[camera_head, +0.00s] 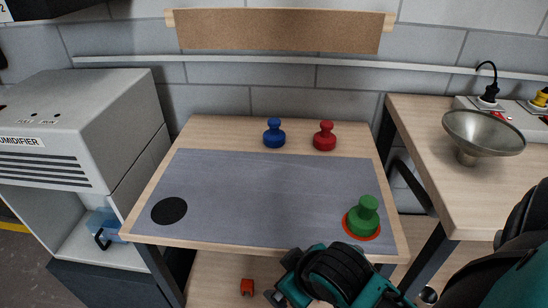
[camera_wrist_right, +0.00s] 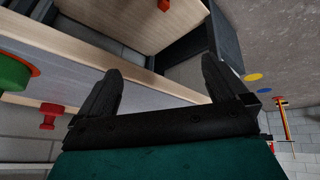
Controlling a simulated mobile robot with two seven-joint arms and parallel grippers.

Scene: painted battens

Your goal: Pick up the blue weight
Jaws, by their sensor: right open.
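The blue weight (camera_head: 274,133) stands upright at the back of the table, on bare wood behind the grey mat (camera_head: 265,195). The red weight (camera_head: 325,136) stands to its right. The green weight (camera_head: 365,217) stands on a red disc (camera_head: 348,228) at the mat's front right corner. My right gripper (camera_head: 279,278) is at the table's front edge, well short of the blue weight. In the right wrist view its jaws (camera_wrist_right: 163,85) are apart and empty. That view also shows the red weight (camera_wrist_right: 50,116) and part of the green weight (camera_wrist_right: 14,74), but no blue weight. My left gripper is out of view.
A black disc (camera_head: 169,211) marks the mat's front left. The middle of the mat is clear. A dehumidifier (camera_head: 75,130) stands left of the table. A side table at right holds a metal funnel (camera_head: 484,135). A small red object (camera_head: 247,287) lies below the table's front edge.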

